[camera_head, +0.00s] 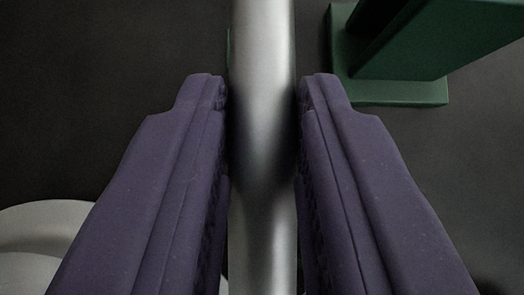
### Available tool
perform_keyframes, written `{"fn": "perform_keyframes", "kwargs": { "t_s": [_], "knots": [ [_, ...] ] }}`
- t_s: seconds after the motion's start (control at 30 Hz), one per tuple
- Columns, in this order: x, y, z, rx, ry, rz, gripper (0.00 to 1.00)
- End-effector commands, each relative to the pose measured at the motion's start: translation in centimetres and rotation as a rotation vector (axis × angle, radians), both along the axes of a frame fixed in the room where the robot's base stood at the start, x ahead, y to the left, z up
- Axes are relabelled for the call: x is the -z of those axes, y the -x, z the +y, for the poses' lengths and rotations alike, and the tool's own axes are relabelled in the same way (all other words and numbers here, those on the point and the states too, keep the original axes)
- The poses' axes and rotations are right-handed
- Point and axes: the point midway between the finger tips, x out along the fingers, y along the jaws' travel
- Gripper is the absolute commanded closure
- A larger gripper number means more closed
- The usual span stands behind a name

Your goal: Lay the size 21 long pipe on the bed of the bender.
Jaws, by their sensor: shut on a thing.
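A smooth silver-grey pipe (264,50) runs up and down through the middle of the view. Both its ends lie outside the frame, and no size mark shows on it. My gripper (263,92) has two dark purple fingers, one on each side of the pipe, and is shut on it. The bed of the bender cannot be made out for certain in this view.
A green metal structure (440,45) with a flat foot stands at the upper right, beyond the right finger. A pale rounded object (45,225) shows at the lower left. The dark floor (90,90) looks clear at the upper left.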

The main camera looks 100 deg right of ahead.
Motion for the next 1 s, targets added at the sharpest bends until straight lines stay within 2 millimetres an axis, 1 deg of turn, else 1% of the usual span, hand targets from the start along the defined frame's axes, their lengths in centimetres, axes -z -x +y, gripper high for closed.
{"fn": "perform_keyframes", "kwargs": {
  "t_s": [0.03, 0.1, 0.37, 0.73, 0.83, 0.87, 0.9, 0.97, 1.0],
  "knots": [
    [1.1, 0.0, 0.0, 0.001, 0.000, 0.001, 1.00],
    [1.9, 0.0, 0.0, 0.000, 0.000, 0.000, 1.00],
    [1.8, 0.0, 0.0, 0.000, 0.000, -0.001, 1.00],
    [2.9, 0.0, 0.0, 0.001, 0.000, -0.001, 1.00],
    [3.0, 0.0, 0.0, 0.000, 0.000, -0.001, 1.00],
    [3.0, 0.0, 0.0, 0.001, 0.000, -0.001, 0.74],
    [3.0, 0.0, 0.0, 0.001, 0.001, 0.000, 0.64],
    [3.0, 0.0, 0.0, 0.001, 0.000, -0.001, 0.51],
    [3.0, 0.0, 0.0, 0.001, 0.000, -0.001, 0.50]
  ]
}}
